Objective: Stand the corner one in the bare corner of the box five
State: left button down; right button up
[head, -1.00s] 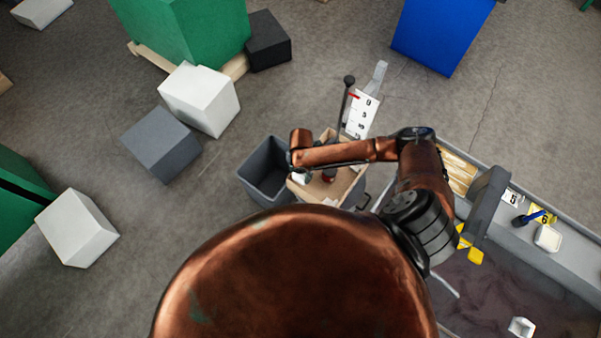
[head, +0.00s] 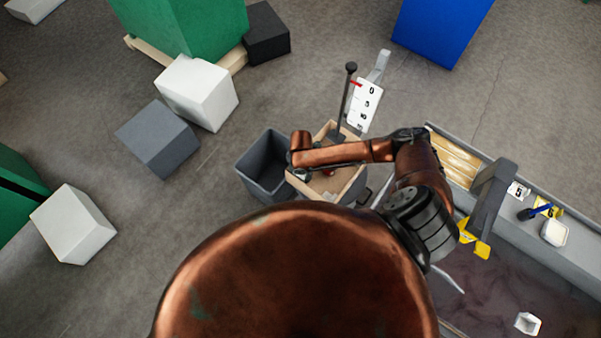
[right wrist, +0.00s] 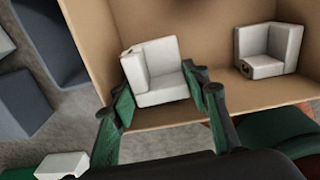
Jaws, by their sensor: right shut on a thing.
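My right gripper (right wrist: 160,92) is shut on a white L-shaped corner piece (right wrist: 152,75), with one green-padded finger on each side of it. The held piece is at the left side of the open cardboard box (right wrist: 212,112); whether it touches the floor of the box I cannot tell. A second white corner piece (right wrist: 268,52) stands in the box to the right, apart from the held one. In the head view the box (head: 357,184) shows beneath my right arm, and the arm hides the gripper and held piece. My left gripper is not in view.
A dark grey bin (head: 262,168) stands against the left of the box. A scale card (head: 365,105) and post (head: 345,95) rise behind it. A grey-edged bench (head: 575,250) with small items lies at right. Grey and white blocks lie on the floor at left.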

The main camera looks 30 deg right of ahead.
jog(key=shift+f+b, duration=0.45)
jog(key=shift+f, duration=0.95)
jog(key=o, duration=0.8)
jog(key=shift+r, duration=0.1)
